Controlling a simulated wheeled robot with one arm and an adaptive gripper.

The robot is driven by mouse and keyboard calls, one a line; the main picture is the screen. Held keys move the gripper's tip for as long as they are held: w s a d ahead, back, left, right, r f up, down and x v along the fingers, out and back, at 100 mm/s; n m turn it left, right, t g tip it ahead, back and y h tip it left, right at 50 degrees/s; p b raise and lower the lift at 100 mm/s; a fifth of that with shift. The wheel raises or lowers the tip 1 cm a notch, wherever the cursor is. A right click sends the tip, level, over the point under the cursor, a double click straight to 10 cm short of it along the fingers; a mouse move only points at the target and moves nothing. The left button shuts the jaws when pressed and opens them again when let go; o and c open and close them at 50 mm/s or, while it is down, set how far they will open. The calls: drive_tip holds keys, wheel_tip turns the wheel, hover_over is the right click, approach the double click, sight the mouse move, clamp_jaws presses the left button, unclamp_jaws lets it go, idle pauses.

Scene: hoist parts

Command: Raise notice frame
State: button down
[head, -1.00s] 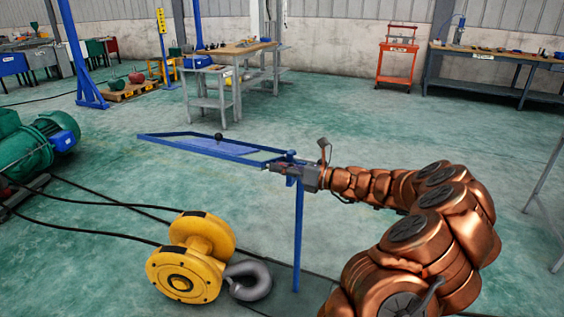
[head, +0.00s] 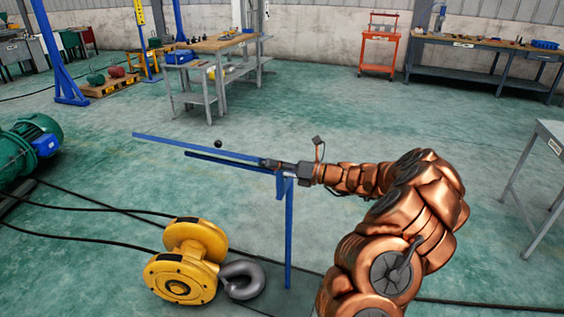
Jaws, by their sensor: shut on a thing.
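The notice frame is a blue rectangular frame seen almost edge-on, with its long bars (head: 190,145) reaching left from my gripper. A blue upright post (head: 288,235) stands below its right end, reaching down to the floor. My gripper (head: 272,164) is shut on the right end of the frame, close to the top of the post. The fingertips are small and partly merge with the blue bars. A small black ball (head: 218,144) shows by the frame's far bar; I cannot tell if it is attached. The frame's panel face is hardly visible.
A yellow hoist block (head: 185,262) with a grey hook (head: 241,280) lies on the floor left of the post. Black cables cross the floor to a green motor (head: 30,140). A grey table (head: 545,150) stands at right. The floor behind the frame is mostly clear.

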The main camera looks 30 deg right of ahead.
drive_tip(key=shift+w+d+r, duration=0.1)
drive_tip(key=shift+d+r, duration=0.1)
drive_tip(key=shift+r, duration=0.15)
drive_tip(key=c, duration=0.8)
unclamp_jaws()
drive_tip(key=shift+f, duration=0.15)
drive_tip(key=shift+a, duration=0.1)
drive_tip(key=v, duration=1.2)
